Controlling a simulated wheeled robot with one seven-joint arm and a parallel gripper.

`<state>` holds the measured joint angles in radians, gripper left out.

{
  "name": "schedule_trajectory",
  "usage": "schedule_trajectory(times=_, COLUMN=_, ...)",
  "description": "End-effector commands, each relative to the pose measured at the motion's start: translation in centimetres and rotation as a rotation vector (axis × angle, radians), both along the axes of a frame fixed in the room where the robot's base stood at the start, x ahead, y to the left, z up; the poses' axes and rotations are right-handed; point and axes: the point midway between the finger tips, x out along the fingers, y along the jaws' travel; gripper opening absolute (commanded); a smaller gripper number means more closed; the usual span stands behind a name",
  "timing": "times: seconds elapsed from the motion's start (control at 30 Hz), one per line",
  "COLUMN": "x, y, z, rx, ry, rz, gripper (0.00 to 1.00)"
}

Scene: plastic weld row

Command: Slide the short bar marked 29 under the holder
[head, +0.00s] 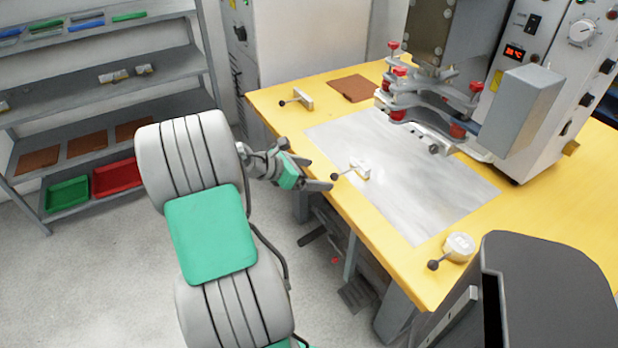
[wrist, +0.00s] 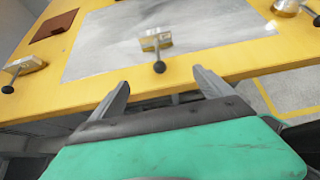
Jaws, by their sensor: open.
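Two short pale bars with black ball knobs lie on the yellow table: one (head: 360,170) at the metal sheet's near edge, one (head: 304,98) at the table's far left. A rounder pale piece (head: 459,246) with a knob sits at the near right. No number is readable on any. The grey holder with red knobs (head: 420,100) is under the machine head, beyond the sheet. My gripper (head: 319,172) is open and empty, off the table edge, apart from the middle bar. In the wrist view that bar (wrist: 156,40) is ahead, between the fingertips (wrist: 161,78), knob towards me.
The metal sheet (head: 395,180) is mostly bare between the middle bar and the holder. A brown square (head: 353,88) lies at the back left. A grey box (head: 520,110) hangs beside the holder. Shelves (head: 100,85) stand left; a dark housing (head: 550,290) stands near right.

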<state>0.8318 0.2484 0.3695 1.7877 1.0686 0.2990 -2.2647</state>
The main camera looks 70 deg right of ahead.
Motion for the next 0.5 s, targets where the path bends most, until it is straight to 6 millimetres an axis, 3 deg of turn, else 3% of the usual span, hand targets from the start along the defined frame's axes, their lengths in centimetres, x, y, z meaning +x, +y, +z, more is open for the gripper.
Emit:
schedule_trajectory(times=0.03, x=-0.4, y=-0.4, z=-1.1, rx=-0.001, ry=-0.001, rz=-0.002, gripper=0.91)
schedule_trajectory(times=0.3, x=-2.5, y=-2.8, z=-3.2, rx=-0.002, ry=-0.004, rz=-0.003, gripper=0.91)
schedule_trajectory(times=0.5, x=-4.0, y=-4.4, z=-3.6, rx=0.001, ry=-0.002, rz=-0.002, gripper=0.91)
